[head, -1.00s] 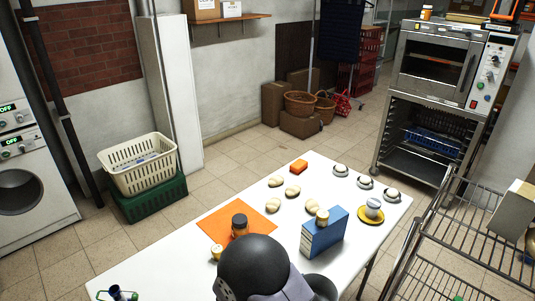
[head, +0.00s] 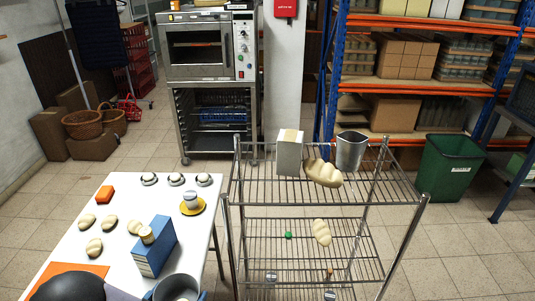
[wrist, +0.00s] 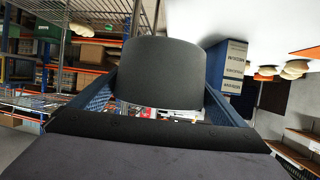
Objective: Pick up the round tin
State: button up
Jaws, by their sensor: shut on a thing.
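A round grey tin (head: 178,289) shows at the bottom edge of the head view, partly cut off, with its round end facing up. My gripper (wrist: 161,92) is shut on it, with a blue finger on each side. In the wrist view the tin (wrist: 161,72) is a dark, shaded cylinder between the fingers. In the head view it is in front of the blue box at the near part of the white table (head: 118,205). I cannot tell how far it is above the table.
A yellow saucer (head: 203,208) holds a cup. Several pale buns lie on the table. A wire rack (head: 253,190) stands right, its top bearing a white box (head: 289,153), a loaf (head: 322,173) and a metal container (head: 350,151).

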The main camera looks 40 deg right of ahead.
jog(key=w+d+r+m+g+p, duration=0.1)
jog(key=w+d+r, duration=0.1)
jog(key=w, duration=0.3)
jog(key=w+d+r+m+g+h+p, duration=0.1)
jog(key=w+d+r, duration=0.1)
jog(key=w+d, duration=0.15)
jog(key=w+d+r+m+g+p, duration=0.1)
jog(key=w+d+r, duration=0.1)
jog(key=w, duration=0.4)
jog(key=w+d+r+m+g+p, duration=0.1)
jog(key=w+d+r, duration=0.25)
jog(key=d, duration=0.25)
jog(key=w+d+r+m+p, duration=0.1)
jog(key=w+d+r, duration=0.2)
jog(key=d+r, duration=0.15)
notch_tip(320, 180, up, 18)
jog(key=m+g+h+p, duration=0.2)
jog(key=g+p, duration=0.1)
jog(key=g, duration=0.1)
send_over(265, 153)
jog(key=shift+f+p, duration=0.4)
jog(key=shift+f, duration=4.8)
jog(key=shift+f, duration=0.1)
jog(key=o, duration=0.7)
